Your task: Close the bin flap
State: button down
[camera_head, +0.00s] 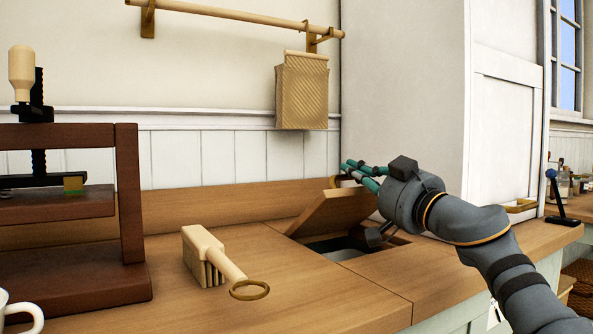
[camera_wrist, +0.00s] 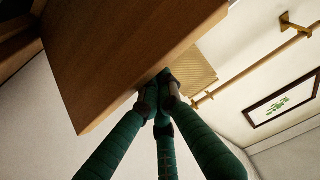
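The bin flap (camera_head: 335,208) is a light wooden lid in the counter. It stands raised and tilted over its opening (camera_head: 345,246), which shows dark inside. In the wrist view the flap (camera_wrist: 120,50) is a large wooden panel filling the upper left. My gripper (camera_head: 350,170) has green, dark-tipped fingers and is at the flap's upper edge, with my wrist to the right. In the wrist view the fingertips (camera_wrist: 160,86) are drawn together beside the panel's edge. I see nothing clearly held between them, and cannot tell whether they touch the flap.
A wooden brush (camera_head: 205,257) with a ring lies on the counter left of the opening. A dark red press (camera_head: 125,200) and a white mug (camera_head: 15,312) are farther left. A woven bag (camera_head: 302,92) hangs from a rail above. A white cabinet (camera_head: 505,130) stands behind my arm.

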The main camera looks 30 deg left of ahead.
jog(key=shift+s+d+f+b, duration=0.3)
jog(key=shift+d+f+b, duration=0.2)
jog(key=shift+f+b, duration=0.55)
jog(key=shift+r, duration=0.2)
